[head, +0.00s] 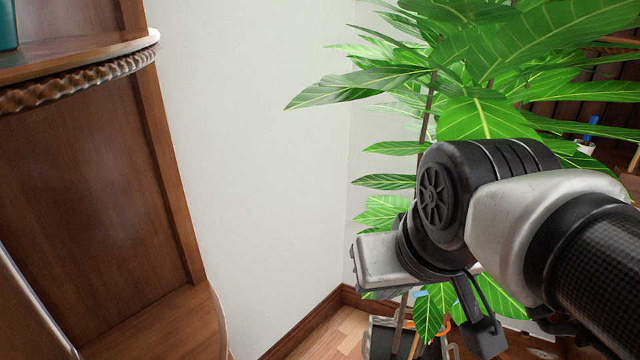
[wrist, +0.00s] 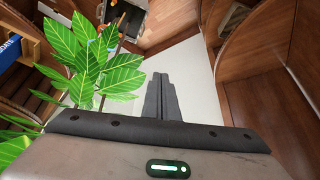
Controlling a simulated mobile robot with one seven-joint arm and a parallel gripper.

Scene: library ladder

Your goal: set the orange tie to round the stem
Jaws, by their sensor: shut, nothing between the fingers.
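The leafy green plant (head: 490,120) stands at the right in the head view, and its thin brown stem (head: 428,110) runs down behind my arm. The stem also shows in the wrist view (wrist: 119,38), left of my fingers. A small orange piece (head: 440,326), which may be the orange tie, shows low on the plant near the pot, partly behind leaves. I cannot tell whether it goes round the stem. My gripper (wrist: 158,76) is shut and empty in the wrist view, apart from the stem.
A dark planter (head: 380,340) stands on the wooden floor below. A wooden shelf unit (head: 90,190) with a rope-like edge is at the left. The white wall (head: 250,150) is bare. Small blue bits (head: 419,293) show among the low leaves.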

